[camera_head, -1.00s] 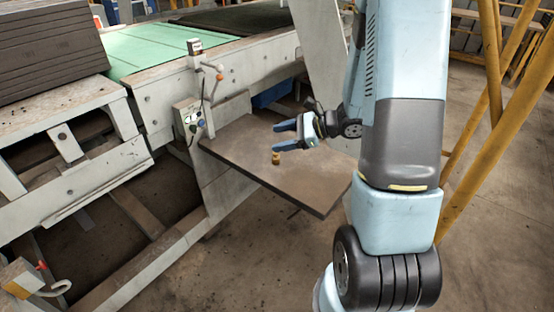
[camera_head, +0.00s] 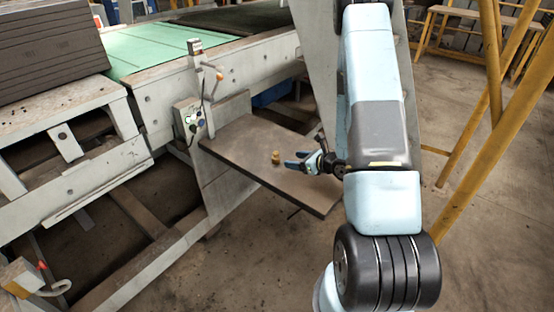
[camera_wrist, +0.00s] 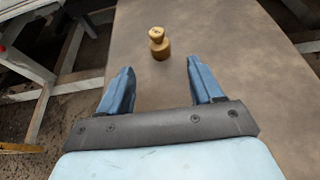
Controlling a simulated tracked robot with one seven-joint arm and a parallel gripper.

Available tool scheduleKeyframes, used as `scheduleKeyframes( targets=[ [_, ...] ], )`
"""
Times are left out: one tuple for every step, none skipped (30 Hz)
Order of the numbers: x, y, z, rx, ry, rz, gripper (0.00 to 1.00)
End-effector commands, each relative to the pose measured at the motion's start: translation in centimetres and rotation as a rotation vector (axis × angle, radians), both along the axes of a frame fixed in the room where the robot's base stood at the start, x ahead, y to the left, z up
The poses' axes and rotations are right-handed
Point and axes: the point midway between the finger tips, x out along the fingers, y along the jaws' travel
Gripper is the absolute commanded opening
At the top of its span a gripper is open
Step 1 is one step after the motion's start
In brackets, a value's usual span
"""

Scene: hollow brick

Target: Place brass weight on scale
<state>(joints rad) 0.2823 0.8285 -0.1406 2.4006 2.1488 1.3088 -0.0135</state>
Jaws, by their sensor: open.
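A small brass weight (camera_head: 276,158) stands upright on a brown-grey board (camera_head: 240,150) that juts out from the machine. In the wrist view the brass weight (camera_wrist: 159,44) stands ahead of my fingertips, roughly centred between them. My gripper (camera_head: 300,160) is open and empty, low over the board, to the right of the weight in the head view. Its two blue fingers (camera_wrist: 160,76) show apart in the wrist view, and the weight is a little beyond them. I cannot make out a scale in either view.
A control box (camera_head: 188,118) with buttons and a thin post with an orange-tipped lever stand at the board's left. A green conveyor (camera_head: 150,48) and stacked dark slabs (camera_head: 50,45) lie behind. Yellow bars (camera_head: 500,130) stand at the right. The rest of the board is clear.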

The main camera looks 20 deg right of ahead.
Motion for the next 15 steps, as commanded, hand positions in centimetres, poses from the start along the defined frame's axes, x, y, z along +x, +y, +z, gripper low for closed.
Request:
scheduleKeyframes(
  targets=[
    [0.7, 0.6, -0.3, 0.0, -0.001, 0.004, 0.65],
    [1.0, 0.9, -0.5, 0.0, -0.001, 0.004, 0.65],
    [1.5, 1.2, -0.8, 0.001, -0.001, 0.003, 0.65],
    [1.8, 1.4, -0.9, 0.001, 0.0, 0.002, 0.65],
    [2.1, 1.6, -1.1, 0.0, -0.001, 0.002, 0.65],
    [2.4, 1.8, -1.2, 0.001, -0.001, 0.003, 0.65],
    [2.6, 1.9, -1.3, 0.0, -0.001, 0.002, 0.65],
    [2.8, 2.0, -1.4, 0.001, -0.001, 0.001, 0.65],
    [2.9, 2.1, -1.5, 0.0, 0.0, 0.0, 0.65],
    [3.0, 2.1, -1.5, 0.0, 0.0, 0.0, 0.65],
    [3.1, 2.2, -1.5, 0.0, 0.0, 0.0, 0.65],
    [3.2, 2.2, -1.6, 0.001, -0.001, 0.0, 0.65],
    [3.3, 2.3, -1.6, 0.001, -0.001, 0.0, 0.65],
    [3.3, 2.4, -1.7, 0.001, -0.001, 0.001, 0.65],
    [3.5, 2.5, -1.8, 0.001, -0.001, 0.001, 0.65]
  ],
)
